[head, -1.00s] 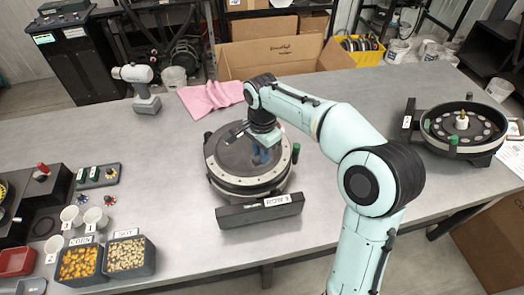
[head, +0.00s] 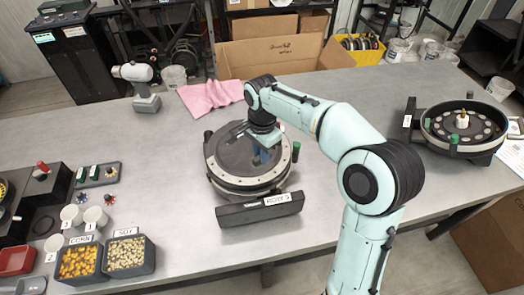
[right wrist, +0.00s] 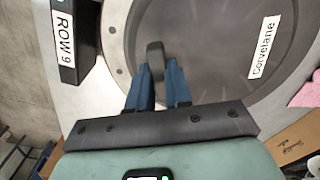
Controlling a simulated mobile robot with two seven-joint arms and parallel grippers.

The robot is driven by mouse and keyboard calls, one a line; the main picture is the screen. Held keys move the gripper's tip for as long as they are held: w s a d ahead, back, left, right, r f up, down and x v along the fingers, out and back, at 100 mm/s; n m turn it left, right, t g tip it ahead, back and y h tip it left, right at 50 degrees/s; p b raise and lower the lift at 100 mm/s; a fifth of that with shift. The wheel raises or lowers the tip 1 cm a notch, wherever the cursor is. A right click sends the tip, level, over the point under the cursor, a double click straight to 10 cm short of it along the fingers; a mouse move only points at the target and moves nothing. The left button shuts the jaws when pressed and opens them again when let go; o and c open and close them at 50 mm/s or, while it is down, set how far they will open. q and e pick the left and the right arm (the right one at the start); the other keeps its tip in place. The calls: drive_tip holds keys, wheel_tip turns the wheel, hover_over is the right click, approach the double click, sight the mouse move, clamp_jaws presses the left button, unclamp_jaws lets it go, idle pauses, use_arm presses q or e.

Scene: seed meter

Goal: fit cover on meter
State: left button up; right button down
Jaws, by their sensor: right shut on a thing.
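The seed meter (head: 226,186) stands on the bench, a round black housing with a plate marked ROW 9 at its front. The cover (head: 238,154), a dark smoky disc with a pale ring, lies over its top. In the right wrist view the cover (right wrist: 215,45) carries a "Corvelane" label, and its grey handle (right wrist: 155,58) stands between my blue fingers. My right gripper (right wrist: 158,88) is shut on that handle; in the head view the gripper (head: 264,157) is over the cover's right half. I cannot tell whether the cover is fully seated. My left gripper is not in view.
A second, open meter (head: 462,124) stands at the right. Seed bins (head: 130,256), cups (head: 96,216) and a small tray (head: 98,175) are at the left. Bench between is clear.

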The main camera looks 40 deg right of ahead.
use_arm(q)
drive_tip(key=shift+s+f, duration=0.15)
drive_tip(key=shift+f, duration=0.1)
use_arm(e)
drive_tip(key=shift+f, duration=0.6)
idle(0.7)
drive_tip(key=shift+f, duration=0.1)
idle(0.8)
drive_tip(key=c, duration=1)
unclamp_jaws()
drive_tip(key=shift+c, duration=0.3)
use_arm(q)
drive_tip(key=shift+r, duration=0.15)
use_arm(e)
drive_tip(key=shift+r+p, duration=1.5)
drive_tip(key=shift+r, duration=1.15)
drive_tip(key=shift+r+p, duration=1.2)
drive_tip(key=shift+r, duration=1)
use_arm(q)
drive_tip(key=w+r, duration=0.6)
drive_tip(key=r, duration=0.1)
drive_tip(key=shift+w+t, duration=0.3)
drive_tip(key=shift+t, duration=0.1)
